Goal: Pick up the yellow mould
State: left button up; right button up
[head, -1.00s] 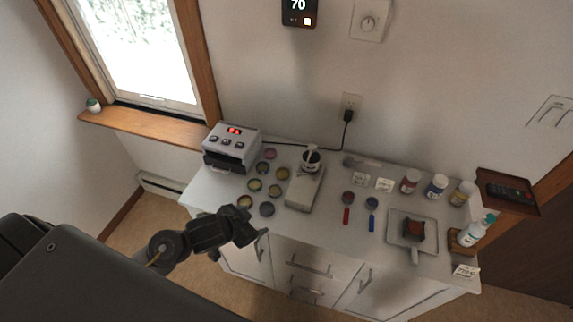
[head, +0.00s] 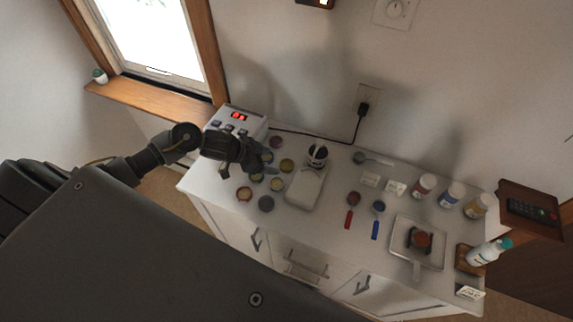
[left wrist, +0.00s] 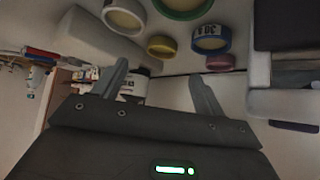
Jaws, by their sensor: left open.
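The yellow mould (head: 287,165) is a small round piece on the white counter, among several other round moulds. It also shows in the left wrist view (left wrist: 161,46), just beyond the space between my fingertips, with nothing gripping it. My left gripper (head: 254,163) is open and empty above the counter, to the left of the yellow mould, and partly covers the moulds there. Both spread fingers of it show in the left wrist view (left wrist: 158,72). My right gripper is not in view.
Pink (head: 276,142), blue (head: 267,156) and grey (head: 266,204) moulds lie close by. A pale block (head: 305,187) and a dark-topped cup (head: 317,155) stand to the right of the moulds.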

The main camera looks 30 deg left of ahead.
aim_at(289, 165)
pick_arm(q)
jog(key=shift+w+d+f, duration=0.25)
jog(key=shift+w+f, duration=0.2)
jog(key=shift+w, duration=0.05)
jog(key=shift+w+d+f, duration=0.1)
jog(key=shift+w+f, duration=0.15)
jog(key=shift+f, duration=0.1)
jog(key=x, duration=0.5)
jog(key=shift+d+p, duration=0.1)
jog(key=shift+p, duration=0.25)
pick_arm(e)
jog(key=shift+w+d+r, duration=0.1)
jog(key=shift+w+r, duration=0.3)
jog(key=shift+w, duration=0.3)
pick_arm(q)
jog(key=c, duration=1)
